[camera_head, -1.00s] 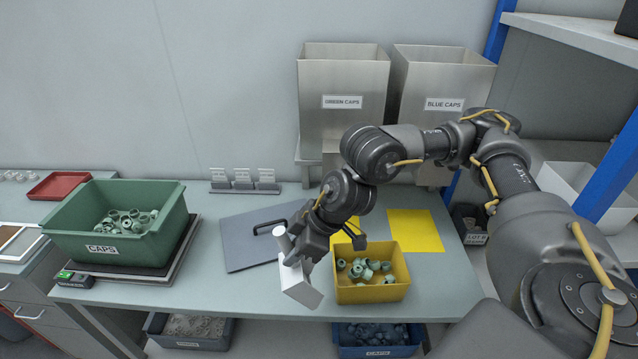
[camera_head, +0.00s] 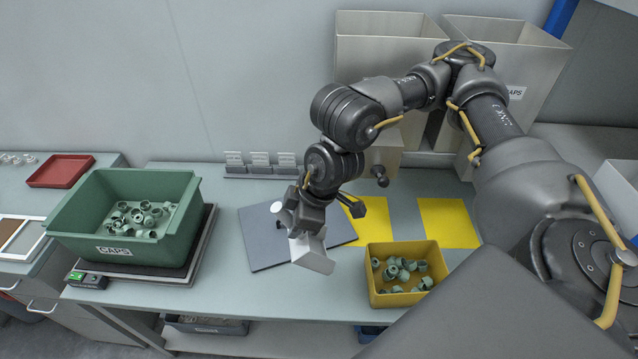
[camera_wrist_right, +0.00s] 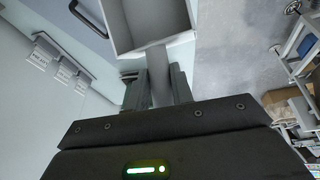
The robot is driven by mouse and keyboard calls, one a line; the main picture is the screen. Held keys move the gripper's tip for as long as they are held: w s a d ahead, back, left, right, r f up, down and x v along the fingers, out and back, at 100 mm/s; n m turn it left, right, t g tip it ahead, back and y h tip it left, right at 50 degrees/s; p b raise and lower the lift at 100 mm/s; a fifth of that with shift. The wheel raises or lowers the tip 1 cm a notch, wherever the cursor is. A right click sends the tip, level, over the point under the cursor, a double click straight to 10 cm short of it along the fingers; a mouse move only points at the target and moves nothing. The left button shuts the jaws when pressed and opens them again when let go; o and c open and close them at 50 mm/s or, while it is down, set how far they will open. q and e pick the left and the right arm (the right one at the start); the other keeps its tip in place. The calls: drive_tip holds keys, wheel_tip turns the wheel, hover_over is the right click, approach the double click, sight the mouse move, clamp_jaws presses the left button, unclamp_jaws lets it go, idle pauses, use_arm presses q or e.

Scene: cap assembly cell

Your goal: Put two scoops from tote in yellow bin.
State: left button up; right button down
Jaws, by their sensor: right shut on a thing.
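My right gripper (camera_head: 300,206) is shut on the handle of a white scoop (camera_head: 313,253) and holds it above the table, over the front right of a grey board. In the right wrist view the scoop (camera_wrist_right: 150,25) extends from between the fingers (camera_wrist_right: 158,85), and its visible inside looks empty. The green tote (camera_head: 75,235) at the left holds several pale green caps (camera_head: 140,218). The yellow bin (camera_head: 402,298) stands to the right of the scoop and holds several caps (camera_head: 400,272). My left gripper is not in view.
The tote stands on a dark scale (camera_head: 205,235). The grey board (camera_head: 262,262) lies flat mid-table, and a yellow mat (camera_head: 447,222) lies behind the bin. Small label stands (camera_head: 260,163) line the back. A red tray (camera_head: 60,170) is far left. Tall metal hoppers (camera_head: 375,60) stand behind my arm.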

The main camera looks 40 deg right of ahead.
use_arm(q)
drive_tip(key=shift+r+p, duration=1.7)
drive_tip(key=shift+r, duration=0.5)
use_arm(e)
drive_tip(key=shift+s+d+r+m+g+h, duration=0.1)
drive_tip(key=shift+d+r+m+g+h, duration=0.45)
drive_tip(key=shift+g+h, duration=0.7)
drive_tip(key=shift+w+d+r+m+g+h, duration=0.2)
drive_tip(key=shift+d+r+g+h, duration=0.5)
drive_tip(key=shift+h, duration=1.05)
drive_tip(key=shift+s+d+r+m+g+h, duration=0.2)
drive_tip(key=shift+d+r+m+g+h, duration=0.3)
drive_tip(key=shift+d+g+h, duration=0.75)
